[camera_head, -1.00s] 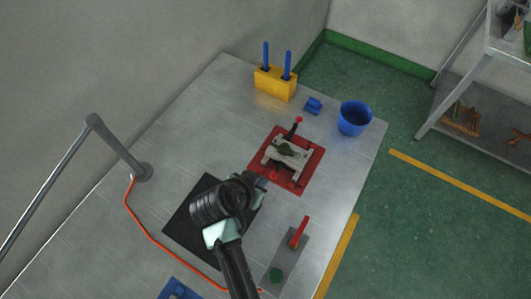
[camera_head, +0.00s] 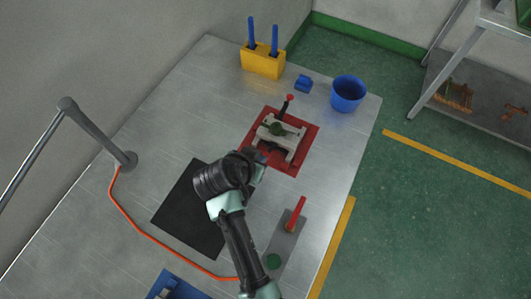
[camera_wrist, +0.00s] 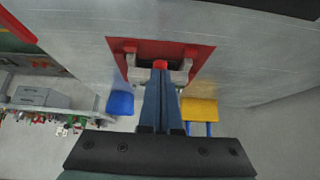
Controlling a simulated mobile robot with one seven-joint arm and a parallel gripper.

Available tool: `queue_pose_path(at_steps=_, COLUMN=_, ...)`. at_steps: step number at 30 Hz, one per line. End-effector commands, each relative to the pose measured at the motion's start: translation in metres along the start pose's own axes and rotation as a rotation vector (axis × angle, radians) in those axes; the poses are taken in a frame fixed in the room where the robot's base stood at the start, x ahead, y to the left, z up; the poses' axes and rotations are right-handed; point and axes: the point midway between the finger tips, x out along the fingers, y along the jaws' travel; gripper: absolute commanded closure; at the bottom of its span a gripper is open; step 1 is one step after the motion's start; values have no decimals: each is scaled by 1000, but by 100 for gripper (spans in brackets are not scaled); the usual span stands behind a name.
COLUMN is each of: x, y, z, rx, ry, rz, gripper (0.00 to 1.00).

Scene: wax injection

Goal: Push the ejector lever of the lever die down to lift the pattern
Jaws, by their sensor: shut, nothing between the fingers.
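The lever die (camera_head: 293,150) is a pale grey frame on a red mat (camera_head: 310,143), right of the table's middle in the head view. A dark green pattern (camera_head: 277,129) lies on its top. My gripper (camera_head: 260,160) is at the near left edge of the die, partly hidden by my wrist. In the wrist view my shut, empty fingers (camera_wrist: 161,80) cover much of the die (camera_wrist: 185,73). A red round piece shows at their tips; I cannot tell whether they touch it.
A yellow block (camera_head: 262,63) with blue rods, a small blue piece (camera_head: 303,83) and a blue bucket (camera_head: 348,93) stand behind the die. A grey plate (camera_head: 284,240) with a red handle is in front. A black mat (camera_head: 180,212) lies at left.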

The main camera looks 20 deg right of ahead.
Motion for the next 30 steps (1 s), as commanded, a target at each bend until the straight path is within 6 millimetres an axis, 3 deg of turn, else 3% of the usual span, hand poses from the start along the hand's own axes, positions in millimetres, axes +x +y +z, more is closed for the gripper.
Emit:
queue_pose_path(at_steps=4, x=16, y=0, z=1, rx=-1, ry=1, rz=1, gripper=100)
queue_pose_path(at_steps=17, x=18, y=0, z=0, rx=-1, ry=1, rz=0, gripper=100)
queue_pose_path(at_steps=25, x=39, y=0, z=18, rx=-2, ry=0, rz=0, gripper=100)
queue_pose_path(at_steps=30, x=35, y=0, z=14, rx=-1, ry=0, rz=1, gripper=100)
